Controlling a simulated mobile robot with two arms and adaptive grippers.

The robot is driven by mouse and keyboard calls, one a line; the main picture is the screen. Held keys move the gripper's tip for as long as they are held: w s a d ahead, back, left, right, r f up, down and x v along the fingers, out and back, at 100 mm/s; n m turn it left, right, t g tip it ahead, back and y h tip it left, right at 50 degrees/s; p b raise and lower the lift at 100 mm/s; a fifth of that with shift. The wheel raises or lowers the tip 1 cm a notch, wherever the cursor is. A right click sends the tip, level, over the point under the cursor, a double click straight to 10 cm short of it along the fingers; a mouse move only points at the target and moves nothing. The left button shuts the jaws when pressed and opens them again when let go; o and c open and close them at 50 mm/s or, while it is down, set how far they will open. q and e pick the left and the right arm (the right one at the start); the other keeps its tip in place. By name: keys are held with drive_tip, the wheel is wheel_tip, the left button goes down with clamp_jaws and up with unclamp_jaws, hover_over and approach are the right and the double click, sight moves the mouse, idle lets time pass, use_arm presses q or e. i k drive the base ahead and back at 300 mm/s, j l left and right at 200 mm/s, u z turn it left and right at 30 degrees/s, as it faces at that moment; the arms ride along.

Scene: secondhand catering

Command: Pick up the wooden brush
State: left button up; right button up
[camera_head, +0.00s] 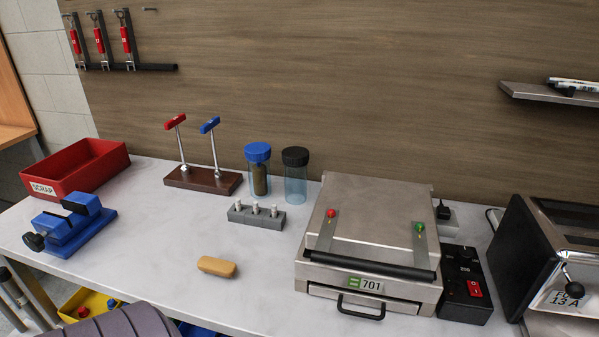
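The wooden brush (217,266) looks like a small, rounded tan block. It lies on the pale worktop (165,285) near the front edge, left of the metal press. Bristles cannot be made out from here. Nothing touches the brush and its top is uncovered. Neither my left nor my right gripper can be seen in the head view.
A metal press (372,215) marked 701 stands to the right, with a toaster-like machine (555,255) beyond it. A grey block with pegs (256,216) sits behind the brush. A blue vise (72,226) and red scrap bin (78,168) are left. Worktop around the brush is clear.

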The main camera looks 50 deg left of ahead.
sight(208, 264)
drive_tip(key=u, duration=2.05)
